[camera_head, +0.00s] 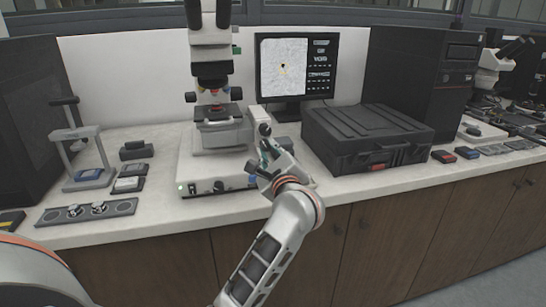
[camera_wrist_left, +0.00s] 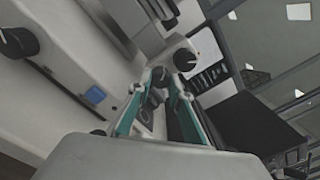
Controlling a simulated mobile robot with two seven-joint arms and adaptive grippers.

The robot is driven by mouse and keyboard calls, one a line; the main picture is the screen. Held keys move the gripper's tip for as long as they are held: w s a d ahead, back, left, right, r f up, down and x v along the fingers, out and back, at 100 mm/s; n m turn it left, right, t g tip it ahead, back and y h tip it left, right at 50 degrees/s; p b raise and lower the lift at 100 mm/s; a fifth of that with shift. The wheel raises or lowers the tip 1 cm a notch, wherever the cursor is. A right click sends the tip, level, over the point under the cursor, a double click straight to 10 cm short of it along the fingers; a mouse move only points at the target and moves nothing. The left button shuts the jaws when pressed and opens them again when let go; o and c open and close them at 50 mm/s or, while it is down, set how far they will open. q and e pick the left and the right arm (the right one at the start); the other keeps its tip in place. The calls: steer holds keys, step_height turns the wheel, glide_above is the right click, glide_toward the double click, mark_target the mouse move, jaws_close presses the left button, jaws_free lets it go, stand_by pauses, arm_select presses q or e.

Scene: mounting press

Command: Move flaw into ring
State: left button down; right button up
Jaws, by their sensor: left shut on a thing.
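The microscope (camera_head: 211,60) stands on a white base with a stage under its lenses. The monitor (camera_head: 283,68) behind it shows a grey speckled picture with a small dark and yellow mark near its middle; flaw and ring are too small to tell apart. My left gripper (camera_head: 265,152) is at the right side of the microscope, just below a round black knob (camera_head: 265,130). In the left wrist view my left gripper (camera_wrist_left: 162,82) has its teal fingers shut on a small dark knob (camera_wrist_left: 154,97), partly hidden between them. My right gripper is out of view.
A closed black case (camera_head: 366,135) stands right of my left gripper. A metal stand (camera_head: 80,150) and a grey tray with round parts (camera_head: 87,211) are at the left. The bench front edge has some free room.

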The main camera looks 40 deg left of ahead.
arm_select(q)
steer(key=shift+f+n+b, duration=0.25)
steer(key=shift+n+b, duration=0.3)
steer(key=shift+n, duration=0.15)
steer(key=shift+r+n, duration=0.25)
steer(key=shift+n, duration=0.05)
steer(key=c, duration=1.8)
jaws_free()
steer(key=shift+c, duration=0.2)
steer(key=v, duration=0.7)
steer(key=shift+s+d, duration=0.15)
steer(key=shift+s, duration=0.05)
steer(key=shift+r, duration=0.1)
